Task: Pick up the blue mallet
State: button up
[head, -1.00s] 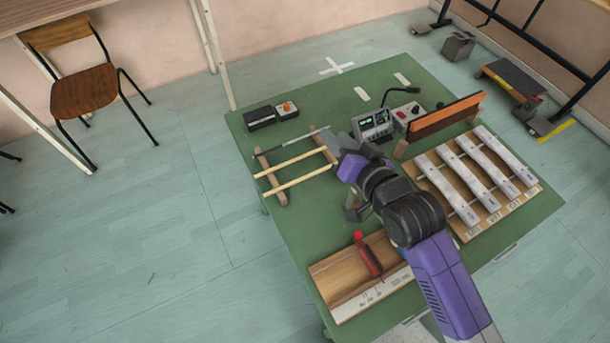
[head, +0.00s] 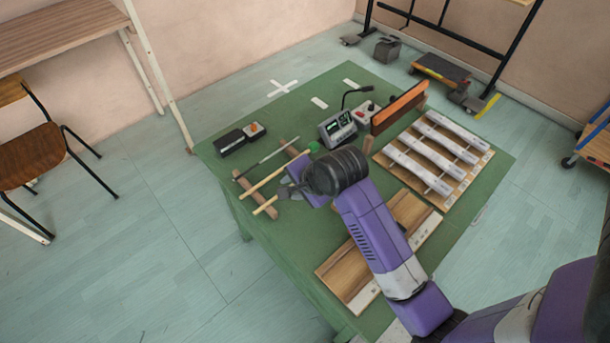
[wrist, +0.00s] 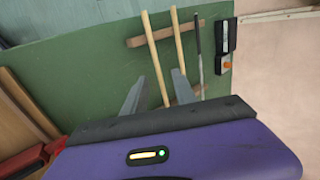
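No blue mallet head shows in any view. Several sticks lie across a wooden two-bar rack (head: 244,186): a front wooden one (head: 266,205), a middle wooden one (head: 262,183) with a green end (head: 314,147), and a thin dark one (head: 280,151). The far end of the front stick is hidden behind my arm. My gripper (wrist: 160,74) is open in the wrist view, its two fingers apart, with the left wooden stick (wrist: 154,50) showing between them. The right finger overlaps the second wooden stick (wrist: 178,38). I cannot tell how high the fingers are above the sticks.
A black box with an orange knob (head: 241,138) sits behind the rack. A meter device (head: 338,128), an orange-brown panel (head: 398,107) and grey bars on a board (head: 430,152) are to the right. A red object (wrist: 30,160) is at the wrist view's lower left. Green tabletop (head: 275,232) is bare in front.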

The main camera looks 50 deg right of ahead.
jog(key=x, duration=0.7)
jog(key=shift+s+d+f+p, duration=0.1)
jog(key=shift+s+f+p, duration=0.1)
jog(key=shift+f+p, duration=0.15)
jog(key=shift+c, duration=0.2)
grip_shut()
dwell(0.9)
